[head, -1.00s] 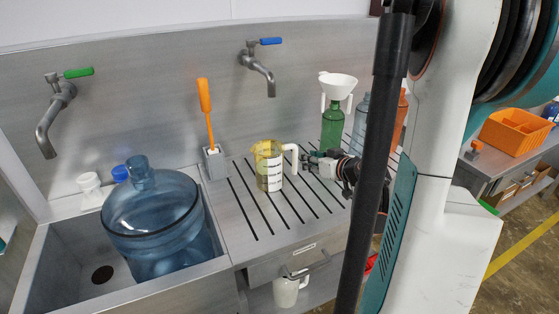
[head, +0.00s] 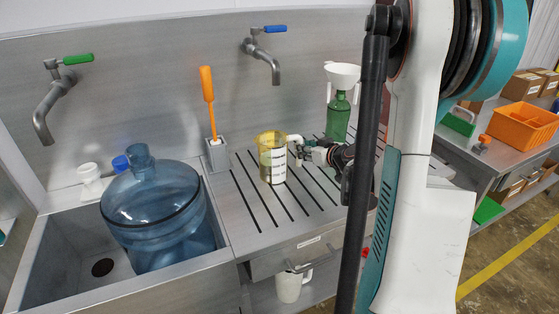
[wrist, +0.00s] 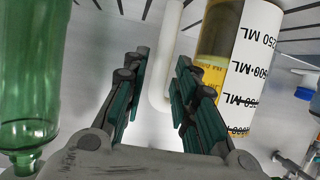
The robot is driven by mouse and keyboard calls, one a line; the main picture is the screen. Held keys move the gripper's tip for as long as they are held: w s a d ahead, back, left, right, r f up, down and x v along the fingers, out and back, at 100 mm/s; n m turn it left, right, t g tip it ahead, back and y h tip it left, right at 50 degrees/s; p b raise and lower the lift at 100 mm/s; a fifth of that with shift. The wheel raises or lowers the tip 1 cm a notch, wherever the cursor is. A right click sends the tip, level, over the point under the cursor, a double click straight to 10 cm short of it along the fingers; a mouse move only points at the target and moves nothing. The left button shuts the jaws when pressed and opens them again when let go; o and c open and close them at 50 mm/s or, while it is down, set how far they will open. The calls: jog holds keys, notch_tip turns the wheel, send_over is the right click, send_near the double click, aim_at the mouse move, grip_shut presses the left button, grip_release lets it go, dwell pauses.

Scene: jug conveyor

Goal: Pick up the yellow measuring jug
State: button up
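The yellow measuring jug (head: 271,165), clear with a yellow tint, a white scale panel and a white handle (head: 294,139), stands upright on the slotted drainboard (head: 241,205). My gripper (head: 303,151) is at its right side, at the handle, and hides part of it. In the wrist view the jug (wrist: 212,45) is at the upper right. The white handle (wrist: 160,80) shows between my two teal-padded fingers (wrist: 158,90), which are apart with gaps visible. I cannot tell whether either pad touches the handle.
A green bottle (head: 338,118) with a white funnel (head: 342,74) stands right of the jug, close to my gripper's left in the wrist view (wrist: 30,80). A brush holder (head: 217,155) stands behind left. A large blue bottle (head: 155,220) sits in the sink.

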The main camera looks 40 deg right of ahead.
jog(key=b+x, duration=0.1)
jog(key=x, duration=0.3)
jog(key=shift+a+f, duration=0.1)
jog(key=shift+f, duration=0.2)
jog(key=shift+r, duration=0.1)
grip_shut()
jog(key=shift+r, duration=0.1)
notch_tip(320, 180, up, 20)
jog(key=p, duration=0.7)
